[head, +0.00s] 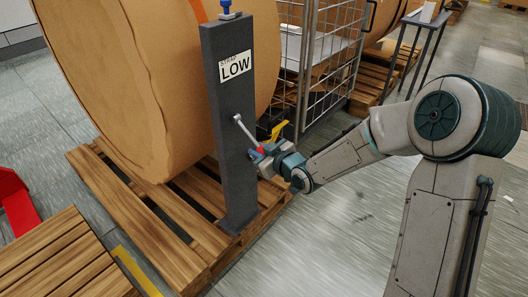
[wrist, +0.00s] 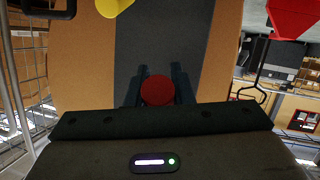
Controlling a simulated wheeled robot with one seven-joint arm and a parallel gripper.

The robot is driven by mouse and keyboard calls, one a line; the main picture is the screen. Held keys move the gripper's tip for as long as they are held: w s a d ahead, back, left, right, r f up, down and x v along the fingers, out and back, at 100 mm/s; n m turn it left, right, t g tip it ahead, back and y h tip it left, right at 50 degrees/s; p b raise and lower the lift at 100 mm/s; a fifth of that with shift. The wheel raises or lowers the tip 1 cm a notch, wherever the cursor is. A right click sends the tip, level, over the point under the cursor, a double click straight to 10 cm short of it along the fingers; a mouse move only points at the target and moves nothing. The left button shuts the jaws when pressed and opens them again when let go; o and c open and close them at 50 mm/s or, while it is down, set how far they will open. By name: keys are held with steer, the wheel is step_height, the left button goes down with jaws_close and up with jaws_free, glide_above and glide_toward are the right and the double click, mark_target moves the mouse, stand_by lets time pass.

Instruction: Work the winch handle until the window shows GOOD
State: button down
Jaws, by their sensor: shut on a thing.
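The winch post (head: 228,150) is a dark grey upright on the wooden pallet. Its window (head: 235,66) reads STRAP LOW. The winch handle (head: 244,130) is a metal crank arm on the post's face, slanting down and right to a red grip (head: 258,149). My gripper (head: 260,154) is at that grip, with its fingers closed on it. In the wrist view the red grip's round end (wrist: 158,90) sits between the two dark fingers, with the post (wrist: 150,40) behind. The window is not seen in the wrist view.
A huge brown roll (head: 130,80) stands on the pallet (head: 190,225) behind the post. A yellow part (head: 278,130) is close to my gripper. A wire cage cart (head: 335,60) stands behind. A red object (head: 17,203) is at the left. Floor right of the pallet is clear.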

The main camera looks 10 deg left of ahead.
steer(key=c, duration=1.3)
jaws_free()
steer(key=shift+a+f, duration=0.15)
steer(key=shift+o, duration=0.2)
steer(key=shift+d, duration=0.2)
steer(key=shift+s+d+r, duration=0.2)
steer(key=shift+d+r, duration=0.05)
steer(key=shift+d, duration=0.05)
steer(key=p+v, duration=0.4)
steer(key=v, duration=0.8)
steer(key=shift+s+d, duration=0.25)
steer(key=shift+s, duration=0.1)
